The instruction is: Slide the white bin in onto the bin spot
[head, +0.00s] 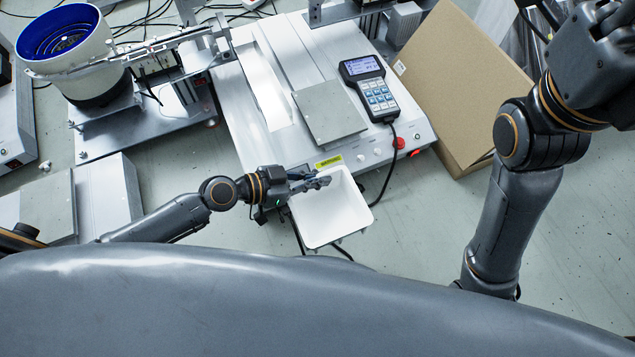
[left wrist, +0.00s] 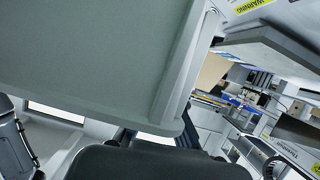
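The white bin (head: 335,222) is in the middle of the head view, at the near edge of the white machine, just below a yellow label. It is open at the top and looks empty. My left gripper (head: 317,183) reaches in from the left, its fingers over the bin's upper left part. Whether they are closed on its wall is not clear. In the left wrist view a large grey-green surface (left wrist: 90,60), probably the bin seen close up, fills the upper left. The dark gripper body (left wrist: 150,162) is at the bottom. My right gripper is out of view. The bin spot is not distinguishable.
The white machine (head: 240,115) carries a grey plate (head: 328,110) and a keypad unit (head: 370,88) with a cable hanging beside the bin. A cardboard box (head: 460,80) stands to the right. A blue-lined bowl feeder (head: 65,45) is at left. Floor at lower right is clear.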

